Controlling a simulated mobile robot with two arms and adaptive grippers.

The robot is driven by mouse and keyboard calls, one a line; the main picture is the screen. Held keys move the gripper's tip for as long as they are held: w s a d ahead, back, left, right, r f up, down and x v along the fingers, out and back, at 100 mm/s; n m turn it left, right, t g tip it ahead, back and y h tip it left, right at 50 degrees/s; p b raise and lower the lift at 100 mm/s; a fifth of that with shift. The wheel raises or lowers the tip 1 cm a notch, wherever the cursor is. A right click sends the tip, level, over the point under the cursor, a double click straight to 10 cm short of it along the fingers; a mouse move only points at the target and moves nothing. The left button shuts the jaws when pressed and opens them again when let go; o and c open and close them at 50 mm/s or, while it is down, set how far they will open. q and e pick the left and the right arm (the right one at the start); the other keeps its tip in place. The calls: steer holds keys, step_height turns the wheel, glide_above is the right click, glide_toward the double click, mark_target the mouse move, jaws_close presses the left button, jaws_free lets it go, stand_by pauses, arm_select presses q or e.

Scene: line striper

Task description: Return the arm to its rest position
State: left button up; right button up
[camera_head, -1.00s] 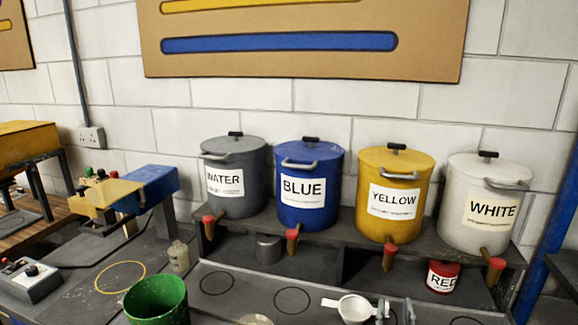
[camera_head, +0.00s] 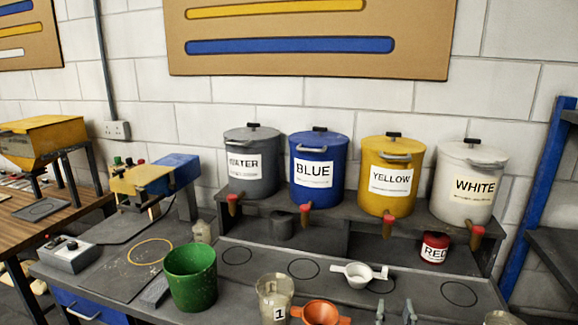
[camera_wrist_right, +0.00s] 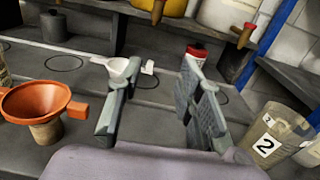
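My right gripper (camera_head: 395,312) shows only as two grey fingertips at the bottom edge of the head view. In the right wrist view the gripper (camera_wrist_right: 155,95) has its two fingers spread well apart, with only bare grey worktop between them. It is open and empty. My left gripper is in neither current view.
An orange funnel (camera_head: 320,313) and clear cup 1 (camera_head: 273,290) stand left of the right gripper. Cup 2 (camera_wrist_right: 282,130) stands to its right. A green bucket (camera_head: 190,280) is farther left. The red pot (camera_head: 434,247) and a shelf (camera_head: 350,212) with labelled paint drums stand behind.

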steer(key=s+d+f+m+g+y, duration=0.1)
steer(key=s+d+f+m+g, duration=0.2)
steer(key=s+f+m+g, duration=0.95)
steer(key=s+a+f+m+g+y, duration=0.1)
steer(key=s+a+f+m+y, duration=0.15)
steer(key=s+m, duration=0.65)
steer(key=s+a+f+m+y, duration=0.2)
steer(key=s+f+m, duration=0.1)
steer(key=s+m, duration=0.65)
step_height(320, 180, down, 32)
steer(key=g+b, duration=0.2)
steer(key=b, duration=0.4)
arm_select(q)
step_height(320, 180, down, 10)
steer(key=b, duration=0.4)
steer(key=shift+w, duration=0.2)
arm_select(e)
steer(key=s+d+f, duration=0.2)
steer(key=s+f, duration=1.5)
steer(key=f, duration=0.3)
steer(key=shift+s+d+g, duration=0.15)
steer(key=shift+d+g, duration=0.2)
steer(key=shift+g, duration=0.1)
